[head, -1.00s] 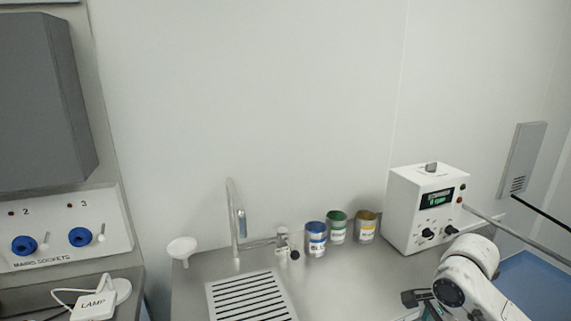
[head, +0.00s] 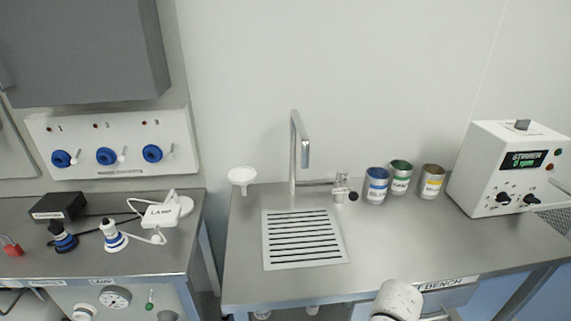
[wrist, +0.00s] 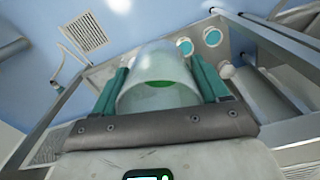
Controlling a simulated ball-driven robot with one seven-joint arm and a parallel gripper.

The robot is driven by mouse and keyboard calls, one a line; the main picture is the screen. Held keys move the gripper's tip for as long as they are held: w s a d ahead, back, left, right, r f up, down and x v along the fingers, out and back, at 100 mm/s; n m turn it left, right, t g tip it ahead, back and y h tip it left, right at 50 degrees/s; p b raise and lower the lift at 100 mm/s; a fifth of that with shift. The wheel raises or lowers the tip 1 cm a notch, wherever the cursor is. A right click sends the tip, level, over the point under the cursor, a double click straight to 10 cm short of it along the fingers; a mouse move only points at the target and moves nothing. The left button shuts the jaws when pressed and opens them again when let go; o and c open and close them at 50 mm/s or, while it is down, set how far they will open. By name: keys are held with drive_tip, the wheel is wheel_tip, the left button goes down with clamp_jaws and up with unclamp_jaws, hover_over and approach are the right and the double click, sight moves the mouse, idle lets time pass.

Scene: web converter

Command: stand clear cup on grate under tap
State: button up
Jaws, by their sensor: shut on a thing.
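My gripper (wrist: 158,70) shows in the wrist view, its two green fingers shut on the sides of the clear cup (wrist: 157,97). The cup is see-through, with a green patch visible through it. Neither the fingers nor the cup shows in the head view; only a white part of my arm is at its bottom edge. The slotted grate (head: 268,246) lies bare in the steel bench top. The tall tap (head: 297,150) rises behind the grate, its spout bent over.
A white funnel (head: 242,176) stands left of the tap. A small valve (head: 341,188) and blue, green and yellow-labelled cans (head: 376,186) stand to its right, then a white stirrer box (head: 508,170). The bench (head: 400,248) front is clear. A gap separates the left table (head: 150,258).

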drive_tip(key=shift+s+a+f+n, duration=0.2)
drive_tip(key=shift+a+f+n, duration=0.3)
drive_tip(key=shift+f+n, duration=0.05)
drive_tip(key=shift+s+a+f+n, duration=0.2)
drive_tip(key=shift+a+f+n, duration=0.3)
drive_tip(key=shift+n, duration=0.05)
drive_tip(key=shift+w+d+r, duration=0.1)
drive_tip(key=shift+w+r, duration=0.2)
drive_tip(key=shift+w, duration=0.05)
drive_tip(key=w+r, duration=0.4)
drive_tip(key=r, duration=0.1)
drive_tip(key=s+f, duration=0.4)
drive_tip(key=f, duration=0.1)
drive_tip(key=shift+s+f, duration=0.35)
drive_tip(key=shift+s, duration=0.05)
